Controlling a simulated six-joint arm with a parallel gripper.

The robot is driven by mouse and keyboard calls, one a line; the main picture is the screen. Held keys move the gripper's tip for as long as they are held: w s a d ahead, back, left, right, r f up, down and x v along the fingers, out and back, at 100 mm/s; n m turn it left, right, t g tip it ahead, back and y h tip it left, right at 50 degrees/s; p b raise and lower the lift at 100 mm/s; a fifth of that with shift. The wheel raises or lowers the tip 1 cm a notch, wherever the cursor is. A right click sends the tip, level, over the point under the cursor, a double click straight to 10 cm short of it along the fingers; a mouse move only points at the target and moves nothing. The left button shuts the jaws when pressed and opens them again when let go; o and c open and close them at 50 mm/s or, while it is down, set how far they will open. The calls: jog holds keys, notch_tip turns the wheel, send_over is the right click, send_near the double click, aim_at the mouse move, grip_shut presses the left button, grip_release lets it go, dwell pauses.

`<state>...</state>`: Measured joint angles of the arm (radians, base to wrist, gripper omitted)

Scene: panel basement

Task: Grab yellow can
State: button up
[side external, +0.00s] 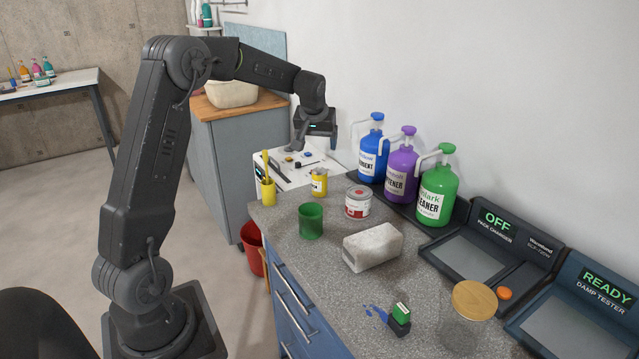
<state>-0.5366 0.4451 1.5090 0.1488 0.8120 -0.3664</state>
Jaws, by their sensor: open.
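The yellow can (319,184) stands upright near the far end of the grey speckled counter (330,262), with a dark-lettered label on its side. My gripper (300,146) hangs above and a little to the left of the can in the picture, pointing down, apart from it. Its jaws are open with nothing between them. The side external view is small, so the exact gap between gripper and can is hard to judge.
Near the can are a yellow cup with tools (266,190), a green cup (311,221) and a red-and-white tin (357,202). A white block (373,247) lies nearer. Pump bottles (402,172) line the wall. A glass jar (468,318) stands at the front.

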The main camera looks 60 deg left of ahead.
aim_at(319, 169)
jog(key=x, duration=0.6)
jog(key=a+x, duration=0.1)
jog(key=x, duration=0.2)
jog(key=shift+x, duration=2.85)
jog(key=shift+s, duration=0.1)
jog(key=c, duration=1)
jog(key=shift+c, duration=0.2)
